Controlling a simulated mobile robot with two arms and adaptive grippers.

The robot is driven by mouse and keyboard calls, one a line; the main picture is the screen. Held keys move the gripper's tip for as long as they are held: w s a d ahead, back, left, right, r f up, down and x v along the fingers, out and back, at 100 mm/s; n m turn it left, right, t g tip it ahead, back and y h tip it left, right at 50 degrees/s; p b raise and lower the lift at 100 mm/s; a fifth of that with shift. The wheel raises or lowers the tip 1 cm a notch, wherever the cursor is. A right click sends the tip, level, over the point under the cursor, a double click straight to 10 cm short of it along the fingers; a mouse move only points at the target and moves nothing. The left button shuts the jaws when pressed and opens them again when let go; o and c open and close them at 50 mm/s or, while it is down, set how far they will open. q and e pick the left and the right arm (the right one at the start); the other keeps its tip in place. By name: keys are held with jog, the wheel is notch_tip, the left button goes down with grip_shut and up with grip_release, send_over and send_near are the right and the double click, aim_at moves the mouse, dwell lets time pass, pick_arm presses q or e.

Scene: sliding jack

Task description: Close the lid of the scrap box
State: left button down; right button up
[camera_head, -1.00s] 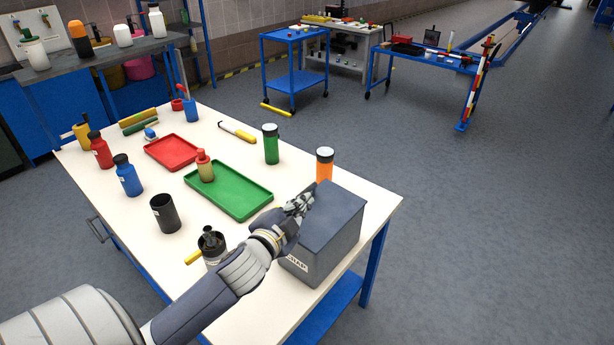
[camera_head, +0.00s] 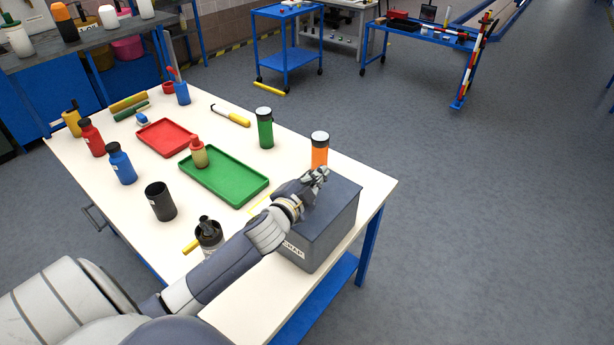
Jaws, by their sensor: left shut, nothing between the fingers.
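The scrap box (camera_head: 325,232) is a dark grey-blue box with a white label on its front, near the right corner of the white table. Its lid (camera_head: 338,195) lies flat across the top and looks shut. My left gripper (camera_head: 318,176) is shut and empty, over the lid's left rear part; I cannot tell whether it touches the lid. My arm hides the box's left side. My right gripper is not in view.
An orange canister (camera_head: 319,150) stands just behind the box, and a green one (camera_head: 265,128) farther back. The table's front strip is clear.

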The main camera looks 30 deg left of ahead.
pick_arm(q)
jog(key=shift+a+f, duration=0.9)
jog(key=shift+a, duration=0.1)
jog(key=shift+a+f, duration=0.45)
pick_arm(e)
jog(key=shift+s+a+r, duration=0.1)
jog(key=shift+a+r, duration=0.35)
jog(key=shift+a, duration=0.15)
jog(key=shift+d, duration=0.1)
pick_arm(q)
jog(key=shift+f, duration=0.2)
jog(key=shift+a+f, duration=0.55)
jog(key=shift+a, duration=0.05)
jog(key=shift+d+r, duration=0.1)
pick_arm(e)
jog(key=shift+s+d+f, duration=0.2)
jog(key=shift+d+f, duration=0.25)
